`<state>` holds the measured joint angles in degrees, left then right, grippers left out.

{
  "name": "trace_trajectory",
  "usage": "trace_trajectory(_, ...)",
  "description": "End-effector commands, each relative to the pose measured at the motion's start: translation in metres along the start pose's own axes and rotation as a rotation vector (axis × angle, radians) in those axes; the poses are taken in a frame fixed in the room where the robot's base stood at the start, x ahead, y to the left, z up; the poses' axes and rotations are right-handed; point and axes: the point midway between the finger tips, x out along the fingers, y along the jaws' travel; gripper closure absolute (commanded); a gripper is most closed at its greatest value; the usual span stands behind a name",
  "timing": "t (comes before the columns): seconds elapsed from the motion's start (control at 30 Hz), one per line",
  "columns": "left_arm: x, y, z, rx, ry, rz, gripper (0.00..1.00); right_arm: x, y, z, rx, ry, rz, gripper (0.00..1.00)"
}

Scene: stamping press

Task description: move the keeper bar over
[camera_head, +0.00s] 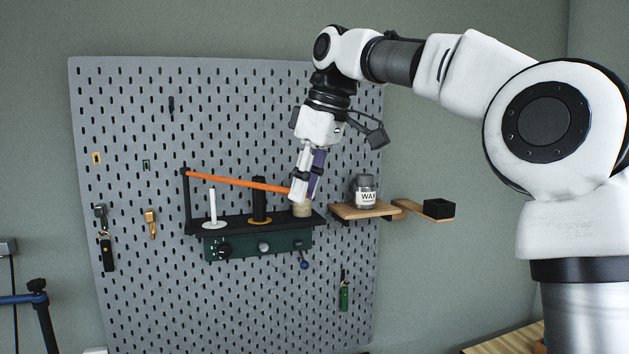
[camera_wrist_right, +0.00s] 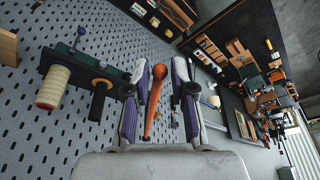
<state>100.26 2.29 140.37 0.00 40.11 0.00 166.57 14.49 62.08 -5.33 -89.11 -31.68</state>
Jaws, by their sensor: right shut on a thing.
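The orange keeper bar (camera_head: 238,182) runs from the top of a black post at the left end of a black shelf (camera_head: 240,222) to my right gripper. It slopes slightly down to the right, above the shelf. My right gripper (camera_head: 302,194) points down and is shut on the bar's right end. In the right wrist view the bar (camera_wrist_right: 153,108) passes between the fingers of the gripper (camera_wrist_right: 160,76), with its rounded end near the fingertips. The fingers hide part of the bar's end in the head view. My left gripper is not in view.
On the shelf stand a white candle-like piece (camera_head: 213,206), a black spool (camera_head: 259,207) and a beige spool (camera_head: 302,209) close below my gripper. A wax jar (camera_head: 366,191) and a black box (camera_head: 439,208) stand on wooden ledges to the right. Grey pegboard (camera_head: 140,280) lies behind.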

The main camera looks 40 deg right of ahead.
Motion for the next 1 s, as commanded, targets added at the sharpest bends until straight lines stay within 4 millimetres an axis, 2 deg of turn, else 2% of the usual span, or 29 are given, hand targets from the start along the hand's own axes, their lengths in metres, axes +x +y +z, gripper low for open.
trace_trajectory(1.0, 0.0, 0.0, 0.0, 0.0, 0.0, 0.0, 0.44, 0.0, 0.072, 0.002, 0.002, 0.001, 0.0, 0.95)
